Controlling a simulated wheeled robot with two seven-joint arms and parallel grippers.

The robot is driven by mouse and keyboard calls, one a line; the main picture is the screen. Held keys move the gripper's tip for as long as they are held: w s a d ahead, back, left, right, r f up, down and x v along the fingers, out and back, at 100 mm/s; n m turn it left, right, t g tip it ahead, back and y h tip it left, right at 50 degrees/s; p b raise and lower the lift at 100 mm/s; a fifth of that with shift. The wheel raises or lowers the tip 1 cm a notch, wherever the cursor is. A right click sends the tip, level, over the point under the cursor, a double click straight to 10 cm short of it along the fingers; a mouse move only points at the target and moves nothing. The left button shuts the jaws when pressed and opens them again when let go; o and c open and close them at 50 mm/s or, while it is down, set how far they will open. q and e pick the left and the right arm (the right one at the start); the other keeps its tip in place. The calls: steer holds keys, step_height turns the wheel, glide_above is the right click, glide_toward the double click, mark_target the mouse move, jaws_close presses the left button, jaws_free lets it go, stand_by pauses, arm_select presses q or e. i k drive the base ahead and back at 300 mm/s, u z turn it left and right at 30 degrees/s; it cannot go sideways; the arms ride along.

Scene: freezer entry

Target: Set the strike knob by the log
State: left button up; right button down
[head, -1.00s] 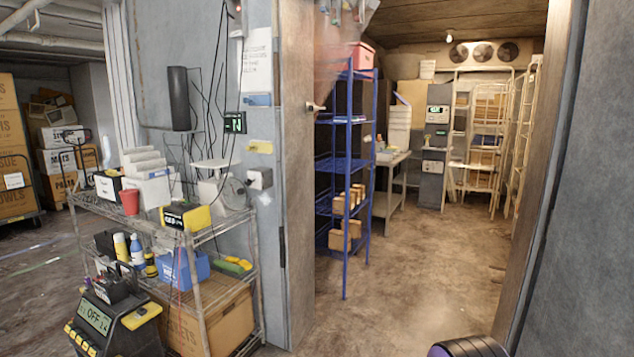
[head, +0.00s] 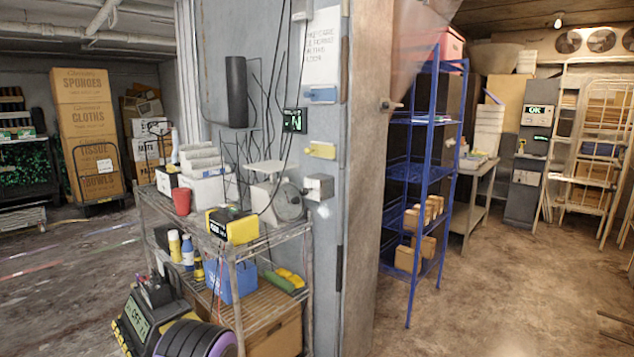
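A paper sheet with handwritten-looking lines (head: 322,48) hangs on the grey wall panel beside the freezer doorway, in the upper middle of the head view. It may be the log. Below it on the same panel is a small grey box (head: 319,187) with a pale front. I cannot make out a knob or its setting on it. A blue holder (head: 320,95) and a yellow label-like piece (head: 320,151) sit between sheet and box. A small green-lit display (head: 294,120) is just left. Neither of my grippers is in view.
A wire cart (head: 232,262) loaded with boxes and bottles stands against the wall below the panel. A yellow-black machine (head: 138,318) stands at its front left. A blue shelf rack (head: 424,175) is inside the doorway. Floor is open at far left and right.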

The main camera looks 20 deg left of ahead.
mark_target(304, 192)
steer(key=i, duration=1.45)
steer(key=z, duration=0.1)
